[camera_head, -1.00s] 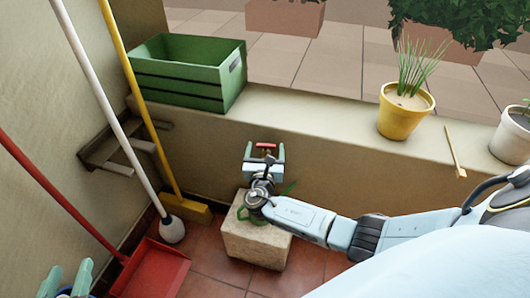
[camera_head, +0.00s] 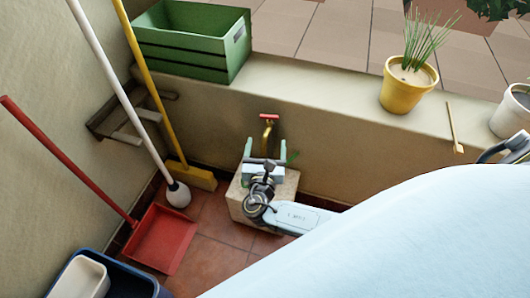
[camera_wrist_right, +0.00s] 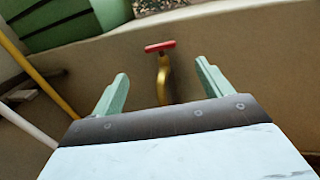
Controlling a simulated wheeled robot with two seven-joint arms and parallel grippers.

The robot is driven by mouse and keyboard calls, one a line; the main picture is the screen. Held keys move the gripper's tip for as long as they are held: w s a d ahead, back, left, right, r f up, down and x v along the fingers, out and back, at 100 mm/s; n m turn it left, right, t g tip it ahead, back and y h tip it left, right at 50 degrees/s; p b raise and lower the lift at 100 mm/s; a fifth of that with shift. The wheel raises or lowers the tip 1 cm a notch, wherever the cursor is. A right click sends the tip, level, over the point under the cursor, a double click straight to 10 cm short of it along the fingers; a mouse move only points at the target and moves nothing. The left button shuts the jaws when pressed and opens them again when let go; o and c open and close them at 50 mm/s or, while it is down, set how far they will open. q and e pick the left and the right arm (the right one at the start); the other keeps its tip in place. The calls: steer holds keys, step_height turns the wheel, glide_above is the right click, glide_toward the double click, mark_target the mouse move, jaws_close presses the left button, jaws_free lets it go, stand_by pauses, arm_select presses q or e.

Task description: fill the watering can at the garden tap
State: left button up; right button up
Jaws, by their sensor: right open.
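The garden tap (camera_head: 268,132), brass with a red handle, sticks out of the low wall. In the right wrist view the tap (camera_wrist_right: 162,75) shows between the fingers, apart from both. My right gripper (camera_head: 265,150) is open and empty, just below and in front of the tap. A stone block (camera_head: 238,203) stands on the floor below the gripper. A bit of something green (camera_head: 292,157) shows beside the right finger; the gripper hides the rest, and I cannot tell whether it is the watering can. My left gripper is out of view.
A green crate (camera_head: 190,50) and a yellow plant pot (camera_head: 408,90) stand on the wall ledge. A yellow broom (camera_head: 190,175), a white-handled mop (camera_head: 178,195) and a red dustpan (camera_head: 163,240) are at the left. A blue bin (camera_head: 130,285) sits at bottom left.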

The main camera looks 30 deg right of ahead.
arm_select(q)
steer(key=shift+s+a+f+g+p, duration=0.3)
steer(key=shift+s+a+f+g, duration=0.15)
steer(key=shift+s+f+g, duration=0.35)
arm_select(e)
steer(key=shift+v, duration=1.55)
